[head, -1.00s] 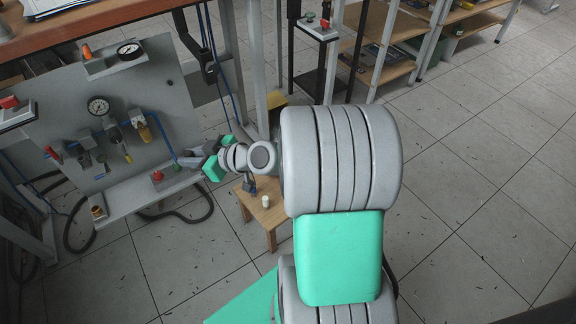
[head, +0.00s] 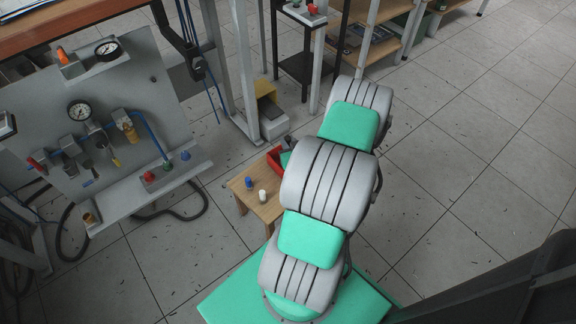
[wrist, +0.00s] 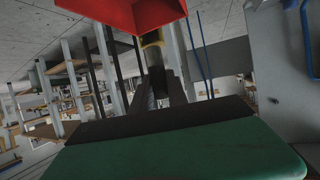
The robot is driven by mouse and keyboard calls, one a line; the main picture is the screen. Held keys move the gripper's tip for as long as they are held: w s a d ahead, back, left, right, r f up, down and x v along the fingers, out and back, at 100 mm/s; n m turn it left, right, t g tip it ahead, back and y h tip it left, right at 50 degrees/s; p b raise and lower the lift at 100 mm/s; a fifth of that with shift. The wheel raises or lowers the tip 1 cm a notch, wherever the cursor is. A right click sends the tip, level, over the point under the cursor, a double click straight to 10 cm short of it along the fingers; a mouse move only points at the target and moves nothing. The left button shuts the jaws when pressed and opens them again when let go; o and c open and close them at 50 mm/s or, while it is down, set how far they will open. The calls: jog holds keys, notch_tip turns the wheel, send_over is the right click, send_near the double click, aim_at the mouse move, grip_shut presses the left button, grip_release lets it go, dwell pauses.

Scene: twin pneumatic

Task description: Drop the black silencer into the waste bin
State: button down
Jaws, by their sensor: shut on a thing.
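In the wrist view my gripper (wrist: 158,90) is shut on a small dark thing (wrist: 155,78) that fits the black silencer; its outline is hard to separate from the dark fingers. In the head view the gripper is mostly hidden behind my arm. A red open box (head: 275,158), which looks like the waste bin, sits on the small wooden table, partly covered by my arm. A red box wall (wrist: 125,12) also shows at the top of the wrist view, close to the fingers. I cannot tell whether the fingers are above or beside the box.
The wooden table (head: 240,184) also bears a blue piece (head: 248,183) and a white piece (head: 263,195). At left stands the pneumatic panel (head: 130,85), with red, green and blue pieces on its ledge (head: 120,200). A yellow-topped box (head: 266,96) stands behind the table.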

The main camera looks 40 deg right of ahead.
jog(key=shift+m+h, duration=0.3)
jog(key=f+b, duration=0.1)
jog(key=f, duration=0.1)
jog(key=s+d+f+b, duration=0.1)
jog(key=f+b, duration=0.1)
jog(key=f, duration=0.1)
jog(key=f+b, duration=0.1)
jog(key=f, duration=0.2)
jog(key=shift+s+d, duration=0.15)
jog(key=shift+s, duration=0.25)
jog(key=shift+r, duration=0.1)
jog(key=c, duration=1.2)
grip_release()
jog(key=shift+c, duration=0.2)
jog(key=p+v, duration=0.1)
jog(key=v, duration=0.6)
jog(key=shift+s+a+r, duration=0.2)
jog(key=shift+s+a, duration=0.05)
jog(key=shift+s, duration=0.05)
